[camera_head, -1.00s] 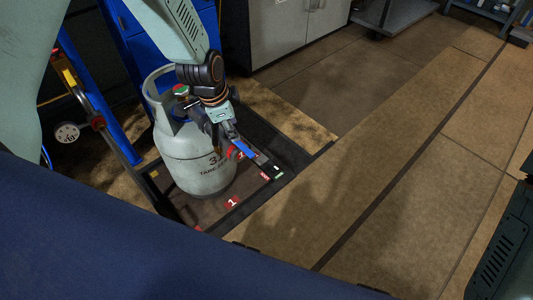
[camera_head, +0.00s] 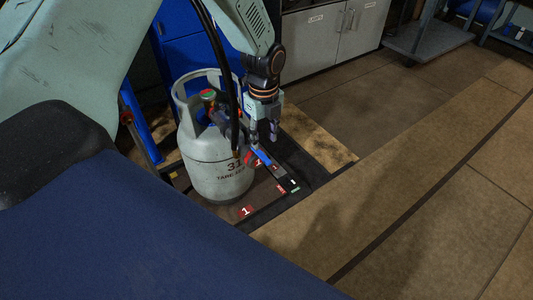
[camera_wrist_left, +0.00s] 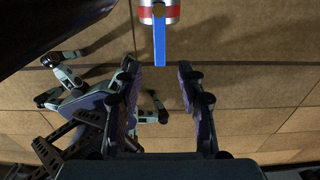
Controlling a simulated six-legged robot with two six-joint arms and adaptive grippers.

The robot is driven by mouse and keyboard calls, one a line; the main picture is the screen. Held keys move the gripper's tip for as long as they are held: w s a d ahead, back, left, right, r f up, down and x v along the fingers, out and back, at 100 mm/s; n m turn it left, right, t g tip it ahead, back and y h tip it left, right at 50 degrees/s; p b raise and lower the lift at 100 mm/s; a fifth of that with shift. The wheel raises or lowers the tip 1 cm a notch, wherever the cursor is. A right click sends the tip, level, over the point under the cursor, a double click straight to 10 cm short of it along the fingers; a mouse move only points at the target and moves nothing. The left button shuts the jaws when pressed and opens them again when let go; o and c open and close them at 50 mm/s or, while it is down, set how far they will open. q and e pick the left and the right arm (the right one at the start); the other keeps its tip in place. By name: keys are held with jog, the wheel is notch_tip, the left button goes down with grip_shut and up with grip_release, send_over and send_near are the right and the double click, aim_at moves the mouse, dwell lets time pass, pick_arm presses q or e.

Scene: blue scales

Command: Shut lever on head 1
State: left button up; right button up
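A grey gas cylinder (camera_head: 214,163) stands upright on the dark scale platform (camera_head: 262,192). A blue lever (camera_head: 262,155) with a red part beside it shows at the cylinder's right side. In the left wrist view the blue lever (camera_wrist_left: 159,45) hangs down from a red-and-white collar (camera_wrist_left: 158,12). My left gripper (camera_head: 262,139) points down just above the lever in the head view. In the left wrist view its fingers are apart and empty, with the lever's end between their lines near the tips. I see no contact. My right gripper is out of view.
A black hose (camera_head: 225,70) runs down in front of the cylinder. A red "1" marker (camera_head: 245,211) lies at the platform's front. Grey cabinets (camera_head: 335,35) and a blue cabinet (camera_head: 192,50) stand behind. The tiled floor (camera_head: 430,160) to the right is clear.

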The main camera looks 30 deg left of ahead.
aim_at(264, 157)
pick_arm(q)
notch_tip(264, 157, down, 6)
jog(key=shift+a+r+b, duration=0.1)
jog(key=shift+r+b, duration=0.15)
jog(key=shift+b, duration=0.75)
jog(key=shift+f, duration=0.35)
grip_shut()
